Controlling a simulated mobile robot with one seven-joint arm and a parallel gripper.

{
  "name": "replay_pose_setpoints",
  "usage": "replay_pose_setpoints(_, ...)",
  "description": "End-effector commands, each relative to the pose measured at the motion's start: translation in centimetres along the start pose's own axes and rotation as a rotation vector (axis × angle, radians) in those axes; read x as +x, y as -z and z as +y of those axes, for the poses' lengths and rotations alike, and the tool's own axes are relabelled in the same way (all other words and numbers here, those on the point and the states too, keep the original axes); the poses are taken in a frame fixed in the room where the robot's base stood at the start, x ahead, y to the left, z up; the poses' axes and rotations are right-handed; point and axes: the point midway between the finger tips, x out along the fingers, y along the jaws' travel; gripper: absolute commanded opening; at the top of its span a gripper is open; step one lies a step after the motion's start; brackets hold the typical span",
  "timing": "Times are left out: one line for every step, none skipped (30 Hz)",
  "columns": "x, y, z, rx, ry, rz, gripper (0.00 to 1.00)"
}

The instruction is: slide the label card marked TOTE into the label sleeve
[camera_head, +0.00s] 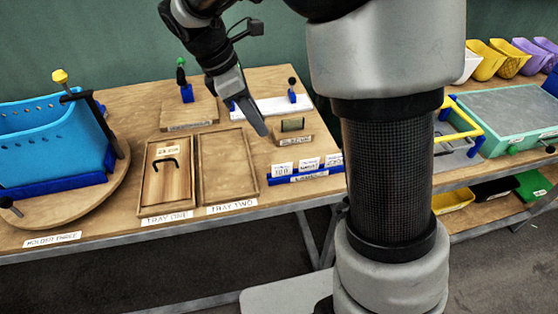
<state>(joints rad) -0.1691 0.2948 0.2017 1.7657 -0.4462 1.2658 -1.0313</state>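Several small white label cards stand in a row in a blue rack (303,178) at the table's right front edge. Their print is too small to tell which one is marked TOTE; the left card (282,169) seems to carry digits. I cannot pick out the label sleeve for certain. A blue perforated tote (45,142) stands in a blue holder on a round wooden board at the left. My gripper (262,131) hangs over the table behind the rack, up and left of the cards, apart from them. It is seen side-on, so its opening is unclear.
A small wooden stand (276,139) is close behind the rack. Toggle clamps stand at the back. My arm column hides the table's right end.

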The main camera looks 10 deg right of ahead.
Motion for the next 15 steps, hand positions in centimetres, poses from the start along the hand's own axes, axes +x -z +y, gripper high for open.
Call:
replay_pose_setpoints(0.8,0.0,0.0,-0.002,0.003,-0.001,0.25)
replay_pose_setpoints(1.2,0.0,-0.1,-0.002,0.004,-0.001,0.25)
replay_pose_setpoints(2.0,0.0,-0.1,-0.001,0.006,-0.002,0.25)
replay_pose_setpoints(2.7,0.0,-0.1,-0.001,0.005,-0.001,0.25)
replay_pose_setpoints(3.4,0.1,-0.1,-0.001,0.007,-0.002,0.25)
replay_pose_setpoints(4.3,0.1,-0.1,-0.001,0.006,-0.001,0.25)
replay_pose_setpoints(4.9,0.1,-0.1,-0.001,0.006,-0.002,0.25)
replay_pose_setpoints(5.6,0.1,-0.1,-0.001,0.005,-0.002,0.25)
replay_pose_setpoints(6.5,0.1,-0.1,-0.001,0.005,-0.002,0.25)
replay_pose_setpoints(7.1,0.1,-0.1,-0.001,0.005,-0.001,0.25)
replay_pose_setpoints(7.8,0.1,-0.2,-0.001,0.006,-0.001,0.25)
replay_pose_setpoints(8.6,0.1,-0.2,0.0,0.006,-0.001,0.25)
replay_pose_setpoints(9.2,0.1,-0.1,0.001,0.005,-0.001,0.25)
replay_pose_setpoints(9.7,0.1,-0.1,0.001,0.005,-0.001,0.25)
replay_pose_setpoints(10.3,0.1,-0.1,0.001,0.004,-0.001,0.25)
